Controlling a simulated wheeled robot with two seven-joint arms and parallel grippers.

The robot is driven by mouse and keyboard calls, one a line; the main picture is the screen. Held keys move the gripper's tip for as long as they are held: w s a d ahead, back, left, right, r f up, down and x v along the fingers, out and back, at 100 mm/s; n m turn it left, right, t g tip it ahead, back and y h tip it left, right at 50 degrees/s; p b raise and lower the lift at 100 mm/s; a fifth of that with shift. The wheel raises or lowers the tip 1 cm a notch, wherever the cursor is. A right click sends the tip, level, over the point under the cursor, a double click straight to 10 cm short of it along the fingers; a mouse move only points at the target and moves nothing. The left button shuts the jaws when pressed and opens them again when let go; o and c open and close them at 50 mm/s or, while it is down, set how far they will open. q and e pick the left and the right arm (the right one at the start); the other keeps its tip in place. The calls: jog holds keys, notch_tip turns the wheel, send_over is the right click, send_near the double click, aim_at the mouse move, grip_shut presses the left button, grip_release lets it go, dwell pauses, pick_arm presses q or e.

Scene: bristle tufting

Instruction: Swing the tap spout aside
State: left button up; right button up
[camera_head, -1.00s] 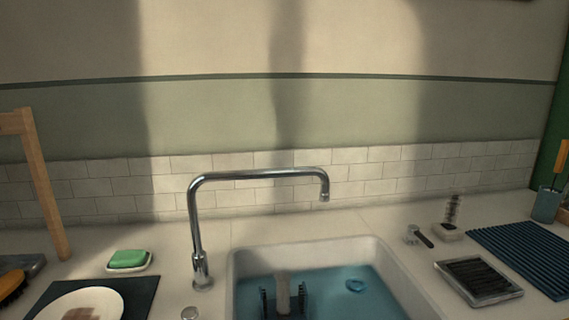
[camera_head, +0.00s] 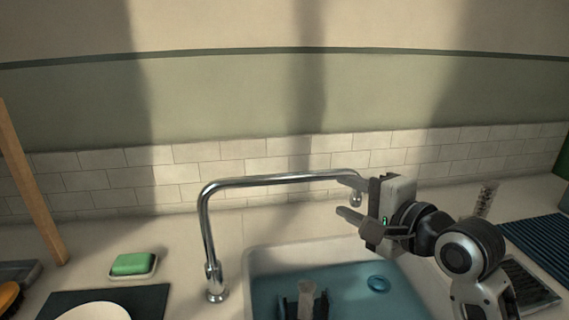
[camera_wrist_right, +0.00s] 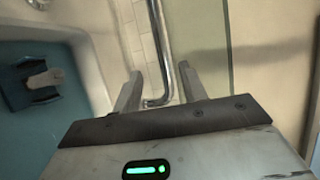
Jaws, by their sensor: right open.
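The chrome tap (camera_head: 207,240) stands behind the left rim of the sink. Its long spout (camera_head: 270,180) reaches right, over the basin, and its end bends down. My right gripper (camera_head: 348,199) is open at the spout's end, coming from the right. One finger overlaps the spout just before the bend, and the downturned tip shows between the fingers. In the right wrist view the spout (camera_wrist_right: 163,50) runs down between the two open fingers (camera_wrist_right: 159,82). I cannot tell whether either finger touches it. My left gripper is not in view.
A green soap (camera_head: 133,263) lies on a dish at left. A ribbed blue mat (camera_head: 540,243) lies at right. The tiled wall (camera_head: 270,155) is behind.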

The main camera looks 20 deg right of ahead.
aim_at(305, 179)
jog(key=p+x, duration=0.1)
jog(key=x, duration=1.4)
jog(key=shift+w+a+p, duration=0.1)
jog(key=shift+w+p, duration=0.2)
grip_shut()
